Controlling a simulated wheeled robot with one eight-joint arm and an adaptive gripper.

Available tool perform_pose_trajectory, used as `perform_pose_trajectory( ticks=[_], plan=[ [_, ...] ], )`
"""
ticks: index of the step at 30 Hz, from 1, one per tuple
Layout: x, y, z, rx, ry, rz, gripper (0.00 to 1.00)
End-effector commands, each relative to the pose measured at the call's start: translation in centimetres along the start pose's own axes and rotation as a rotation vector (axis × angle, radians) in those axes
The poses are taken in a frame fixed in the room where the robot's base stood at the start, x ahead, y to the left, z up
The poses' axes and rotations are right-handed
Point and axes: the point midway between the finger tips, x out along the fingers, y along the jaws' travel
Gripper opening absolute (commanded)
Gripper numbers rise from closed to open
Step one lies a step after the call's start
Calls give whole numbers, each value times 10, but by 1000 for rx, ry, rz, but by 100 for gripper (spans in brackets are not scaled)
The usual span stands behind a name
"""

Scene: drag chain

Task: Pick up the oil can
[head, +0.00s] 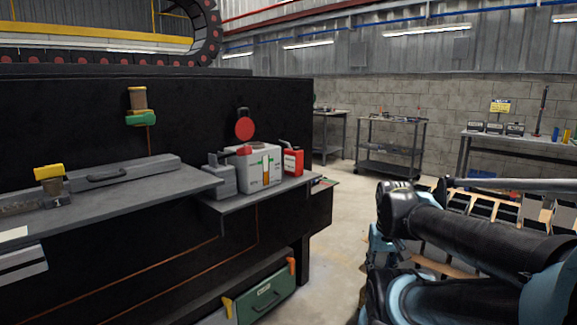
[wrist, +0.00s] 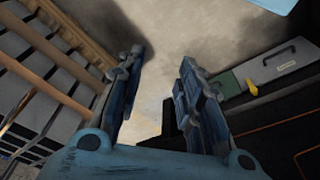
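The oil can looks to be the small red can (head: 292,160) with a light label and a red spout. It stands upright near the right end of the small grey shelf (head: 235,203) on the black machine, just right of a white box. My gripper (wrist: 158,78) is open and empty in the wrist view, its two blue-black fingers apart over bare floor. In the head view my arm is at the lower right, well away from the can. The can does not show in the wrist view.
The white box (head: 260,168) and a grey block (head: 218,178) crowd the can's left side. A wider grey ledge (head: 120,200) extends left. Slatted wooden racks (head: 487,210) lie behind my arm. Open floor (head: 340,215) separates machine and arm.

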Motion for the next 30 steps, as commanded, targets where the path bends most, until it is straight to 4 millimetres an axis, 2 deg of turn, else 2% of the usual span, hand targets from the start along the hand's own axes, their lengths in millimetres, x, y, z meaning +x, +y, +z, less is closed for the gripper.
perform_pose_trajectory(
  ticks=[3, 8, 11, 17, 24, 30],
  plan=[
    [0, 0, 0, 0, 0, 0, 33],
    [-7, -4, 4, 21, 16, -17, 68],
    [-11, -16, -10, 82, 26, -63, 68],
    [-25, -52, -58, 311, 45, -236, 68],
    [-46, -96, -128, 624, 24, -481, 68],
    [-63, -124, -190, 881, -37, -684, 68]
  ],
)
